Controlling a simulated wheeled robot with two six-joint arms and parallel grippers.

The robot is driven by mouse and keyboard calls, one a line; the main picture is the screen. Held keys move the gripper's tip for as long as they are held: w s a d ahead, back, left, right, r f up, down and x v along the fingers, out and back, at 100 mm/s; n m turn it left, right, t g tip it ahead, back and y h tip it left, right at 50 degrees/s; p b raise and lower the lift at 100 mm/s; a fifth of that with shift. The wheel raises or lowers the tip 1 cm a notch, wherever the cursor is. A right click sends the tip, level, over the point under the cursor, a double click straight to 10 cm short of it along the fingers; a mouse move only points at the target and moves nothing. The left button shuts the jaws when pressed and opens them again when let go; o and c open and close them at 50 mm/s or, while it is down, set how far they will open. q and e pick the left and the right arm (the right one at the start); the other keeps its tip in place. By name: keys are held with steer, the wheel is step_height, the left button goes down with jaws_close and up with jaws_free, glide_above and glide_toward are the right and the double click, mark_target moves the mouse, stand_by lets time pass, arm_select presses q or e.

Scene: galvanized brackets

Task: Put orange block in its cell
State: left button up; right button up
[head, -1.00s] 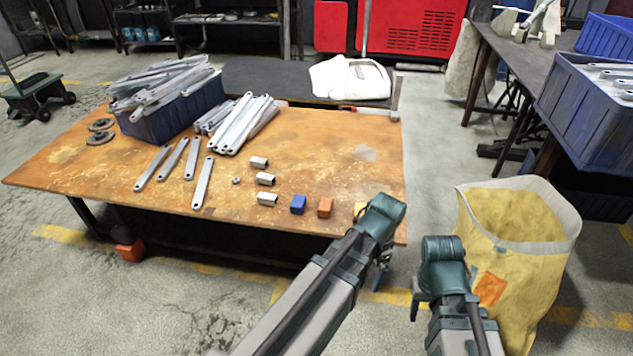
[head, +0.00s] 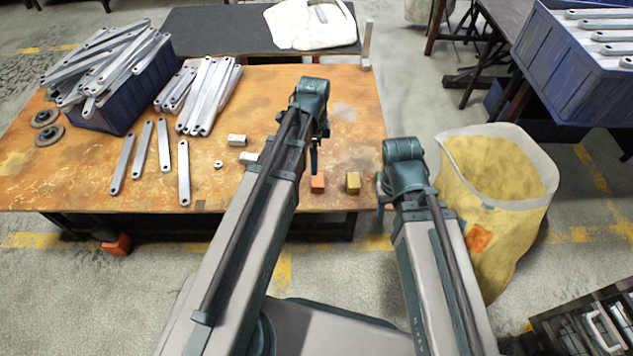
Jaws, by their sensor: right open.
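The orange block (head: 317,184) sits on the front right of the rusty brown table (head: 220,188), with a yellow block (head: 353,182) to its right. My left gripper (head: 314,158) points down over the table just behind the orange block; my arm hides part of it and its jaws are not clear. My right gripper (head: 381,198) is open and seems empty, right of the yellow block at the table's right edge. No block cell can be made out for certain.
A dark compartmented rack (head: 548,327) is cut off at the bottom right. A yellow bag (head: 490,225) stands right of the table. Metal bars, a blue bin (head: 128,108) and several small metal pieces occupy the table's left and middle.

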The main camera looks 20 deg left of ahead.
mark_target(314, 179)
arm_select(q)
step_height(314, 179, down, 8)
steer(key=b, duration=0.6)
steer(key=shift+r+b, duration=0.15)
steer(key=shift+b, duration=0.25)
steer(key=f+b, duration=0.5)
steer(key=shift+w+a+f, duration=0.1)
steer(key=shift+w, duration=0.1)
arm_select(e)
step_height(314, 179, down, 13)
steer(key=shift+r, duration=0.15)
